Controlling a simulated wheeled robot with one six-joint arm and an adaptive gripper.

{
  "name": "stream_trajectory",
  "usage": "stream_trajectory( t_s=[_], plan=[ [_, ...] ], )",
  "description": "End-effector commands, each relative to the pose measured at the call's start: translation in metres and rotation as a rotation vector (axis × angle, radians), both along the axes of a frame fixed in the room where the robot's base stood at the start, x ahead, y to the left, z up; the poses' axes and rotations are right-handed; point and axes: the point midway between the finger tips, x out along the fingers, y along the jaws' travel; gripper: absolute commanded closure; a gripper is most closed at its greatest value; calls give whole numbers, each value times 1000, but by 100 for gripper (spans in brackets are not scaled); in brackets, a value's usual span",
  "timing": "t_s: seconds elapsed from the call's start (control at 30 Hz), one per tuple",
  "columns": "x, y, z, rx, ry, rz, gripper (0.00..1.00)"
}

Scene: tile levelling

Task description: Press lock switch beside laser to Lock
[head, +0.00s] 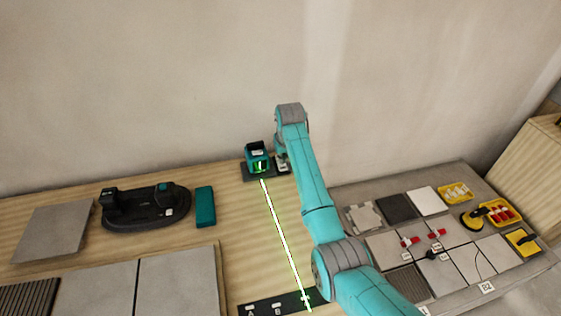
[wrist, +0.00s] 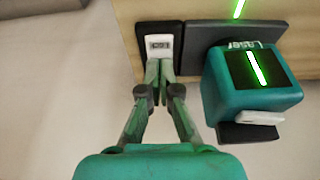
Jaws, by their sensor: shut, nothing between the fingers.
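The laser (head: 257,158) is a teal box on a dark base at the back of the wooden table, casting a green line toward the front. In the wrist view the laser (wrist: 252,80) stands right of my gripper, with a lit green slot. The lock switch (wrist: 159,46) is a white rocker on a dark plate, left of the laser in that view. My gripper (wrist: 159,66) is shut and empty, its fingertips at the switch's lower edge. I cannot tell whether they touch it. In the head view my arm's end hides most of the switch.
A black suction tool (head: 146,208) and a teal block (head: 205,207) lie left of the laser. Large grey tiles (head: 178,283) cover the front left. A dark strip marked A and B (head: 262,307) lies at the front. Tiles and yellow trays (head: 455,193) fill the right side. A wall stands close behind.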

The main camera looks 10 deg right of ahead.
Motion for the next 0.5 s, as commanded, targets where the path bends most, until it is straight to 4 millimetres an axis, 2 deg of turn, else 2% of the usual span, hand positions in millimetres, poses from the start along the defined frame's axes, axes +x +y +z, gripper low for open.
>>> stream_trajectory(
  t_s=[0.5],
  plan=[
    [1,0,37,0,-2,0,100]
  ],
)
